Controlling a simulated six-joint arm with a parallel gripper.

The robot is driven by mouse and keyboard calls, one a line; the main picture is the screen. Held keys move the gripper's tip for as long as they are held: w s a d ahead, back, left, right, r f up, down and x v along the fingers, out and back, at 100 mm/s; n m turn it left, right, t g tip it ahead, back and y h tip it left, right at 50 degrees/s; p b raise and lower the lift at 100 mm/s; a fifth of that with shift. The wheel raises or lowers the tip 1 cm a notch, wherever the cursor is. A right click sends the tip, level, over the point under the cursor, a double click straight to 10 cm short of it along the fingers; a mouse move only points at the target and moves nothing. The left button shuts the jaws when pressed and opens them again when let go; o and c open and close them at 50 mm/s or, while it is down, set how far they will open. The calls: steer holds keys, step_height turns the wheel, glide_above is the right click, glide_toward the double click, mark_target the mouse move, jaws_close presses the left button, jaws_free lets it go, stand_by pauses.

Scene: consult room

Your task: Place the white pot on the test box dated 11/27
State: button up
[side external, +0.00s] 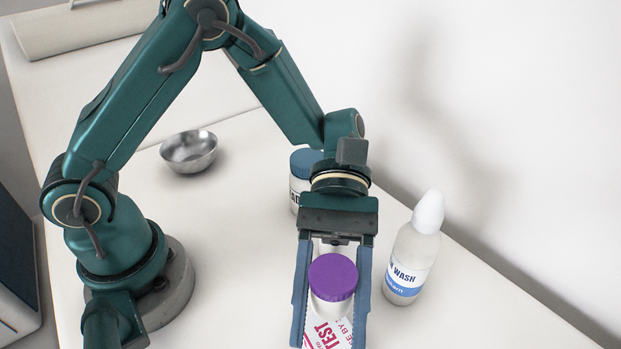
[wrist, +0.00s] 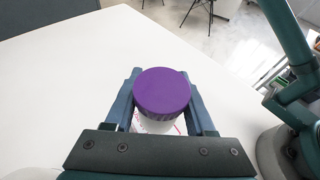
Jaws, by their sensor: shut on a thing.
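A white pot with a purple lid (side external: 332,280) is upright between the fingers of my gripper (side external: 330,325), which is shut on it. In the wrist view the purple lid (wrist: 162,92) covers most of the pot's white body. A white test box (side external: 328,335) with red "TEST" lettering lies beneath or just in front of the pot, partly hidden by it and the fingers. Its date is not readable. I cannot tell whether the pot touches the box. A sliver of red-printed white (wrist: 150,126) shows below the pot in the wrist view.
A white wash bottle (side external: 411,262) stands close to the right of my gripper. A blue-lidded pot (side external: 304,165) stands behind it, partly hidden by my arm. A metal bowl (side external: 189,151) sits at the back left. The white table (side external: 235,240) is clear between bowl and gripper.

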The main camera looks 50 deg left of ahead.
steer(key=shift+s+d+f, duration=0.4)
steer(key=shift+d+f, duration=0.1)
steer(key=shift+d, duration=0.05)
steer(key=shift+f, duration=1.95)
steer(key=o, duration=1.3)
steer(key=shift+f, duration=0.1)
